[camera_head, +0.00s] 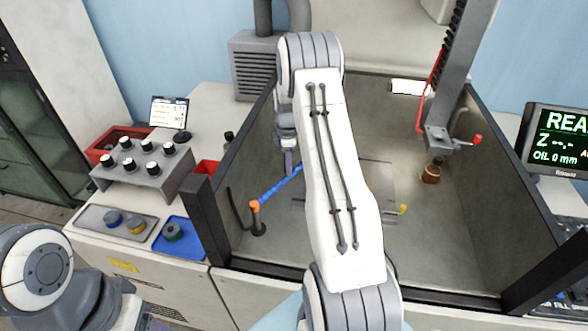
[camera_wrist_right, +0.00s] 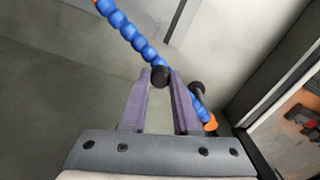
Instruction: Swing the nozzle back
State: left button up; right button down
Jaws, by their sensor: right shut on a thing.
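The nozzle is a blue segmented hose (camera_head: 279,186) with an orange piece (camera_head: 255,206) at its lower left end, above a black base (camera_head: 258,229) on the tank floor. In the right wrist view the blue hose (camera_wrist_right: 130,33) runs from the upper left down to an orange piece (camera_wrist_right: 210,124). My right gripper (camera_head: 289,171) is at the hose's upper right end in the head view. In the wrist view its purple fingers (camera_wrist_right: 161,78) are shut on the nozzle at a black knob (camera_wrist_right: 161,76). My right arm hides what lies behind it. My left gripper is out of view.
Dark tank walls (camera_head: 510,205) enclose the work area. A knob box (camera_head: 145,165) and blue tray (camera_head: 180,236) are outside, left. The tank's right floor is mostly clear.

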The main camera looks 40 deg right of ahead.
jog(key=shift+w+a+n+b, duration=0.1)
jog(key=shift+w+a+n, duration=0.25)
jog(key=shift+w+n, duration=0.45)
jog(key=shift+w+a+n+b, duration=0.1)
jog(key=shift+w+a+n, duration=0.4)
jog(key=shift+w, duration=0.55)
jog(key=shift+w+a+n+b, duration=0.1)
jog(key=shift+w+a+n, duration=0.15)
jog(key=shift+w+n, duration=0.6)
jog(key=c, duration=0.6)
grip_release()
jog(key=shift+c, duration=0.2)
jog(key=shift+r, duration=0.1)
